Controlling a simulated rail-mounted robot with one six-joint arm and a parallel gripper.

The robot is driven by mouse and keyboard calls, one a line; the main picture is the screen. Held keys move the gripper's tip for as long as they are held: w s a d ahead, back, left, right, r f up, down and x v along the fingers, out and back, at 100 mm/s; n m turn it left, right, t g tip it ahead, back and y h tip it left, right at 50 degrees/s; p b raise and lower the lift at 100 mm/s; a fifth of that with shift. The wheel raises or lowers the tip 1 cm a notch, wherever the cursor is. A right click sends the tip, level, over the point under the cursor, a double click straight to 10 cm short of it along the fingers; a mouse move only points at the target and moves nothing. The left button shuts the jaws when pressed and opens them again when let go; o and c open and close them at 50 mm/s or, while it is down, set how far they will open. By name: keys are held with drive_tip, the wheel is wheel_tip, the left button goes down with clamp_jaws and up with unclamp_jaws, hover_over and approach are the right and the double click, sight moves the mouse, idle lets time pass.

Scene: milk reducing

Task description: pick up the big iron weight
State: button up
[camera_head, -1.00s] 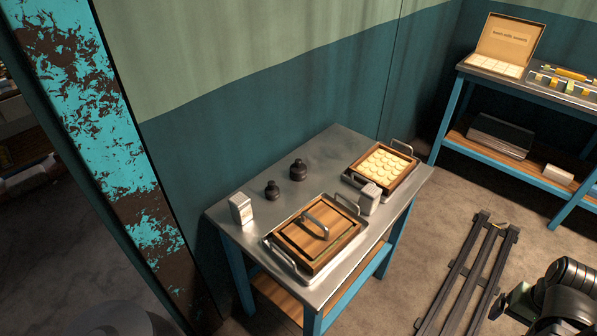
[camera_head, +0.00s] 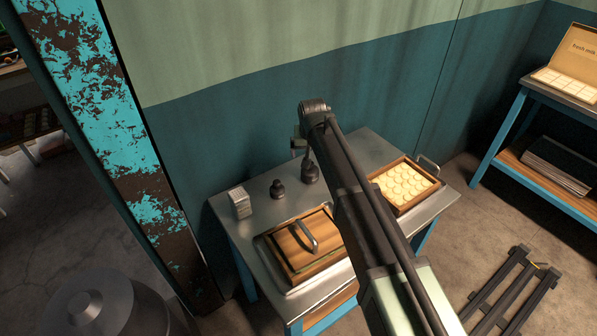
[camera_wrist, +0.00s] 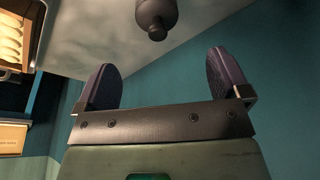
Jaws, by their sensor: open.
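The big iron weight (camera_head: 311,170) is a dark, knobbed weight standing upright towards the back of the metal table (camera_head: 365,148). My gripper (camera_head: 300,147) is above and close to it, with my arm reaching in from the lower right. In the wrist view a dark weight with its knob (camera_wrist: 157,15), apparently the big one, is at the top edge, partly cut off. It lies beyond my gripper (camera_wrist: 164,75), roughly in line with the gap between the two spread fingers. The gap is empty.
A lidded wooden box (camera_head: 294,240) is in front. A wooden tray of pale rounds (camera_head: 432,183) is to the right. The wall is close behind the table.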

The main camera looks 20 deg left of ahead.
sight(310, 170)
drive_tip(key=b+x, duration=0.4)
drive_tip(key=x, duration=0.1)
drive_tip(key=shift+f+b, duration=0.35)
drive_tip(key=shift+b, duration=0.05)
drive_tip(key=b+x, duration=0.5)
drive_tip(key=shift+w+f, duration=0.2)
drive_tip(key=shift+r, duration=0.25)
drive_tip(key=shift+c, duration=0.4)
drive_tip(key=c, duration=1.6)
